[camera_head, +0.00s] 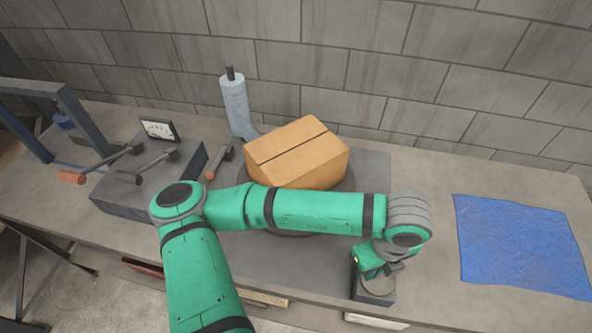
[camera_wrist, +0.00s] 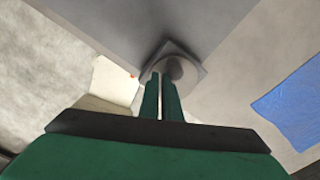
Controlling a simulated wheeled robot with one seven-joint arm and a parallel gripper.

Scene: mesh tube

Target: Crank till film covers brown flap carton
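The brown flap carton (camera_head: 297,152) sits closed on a round dark turntable (camera_head: 345,184), partly hidden by my arm. No film shows over its top. A pale film roll (camera_head: 236,105) stands on a post behind it at the left, with a short strip near the carton. A dark box (camera_head: 140,190) at the left carries crank-like handles, one with an orange grip (camera_head: 71,177) and one dark. My gripper (camera_wrist: 161,78) points down over a grey round disc on a square base (camera_head: 374,292). Its green fingers are close together; contact with the disc is unclear.
A blue sheet (camera_head: 520,244) lies flat on the bench at the right. A gauge panel (camera_head: 159,130) stands behind the dark box, and an orange-tipped lever (camera_head: 217,165) is beside the carton. A blue-grey frame (camera_head: 70,115) rises at far left. The block wall closes the back.

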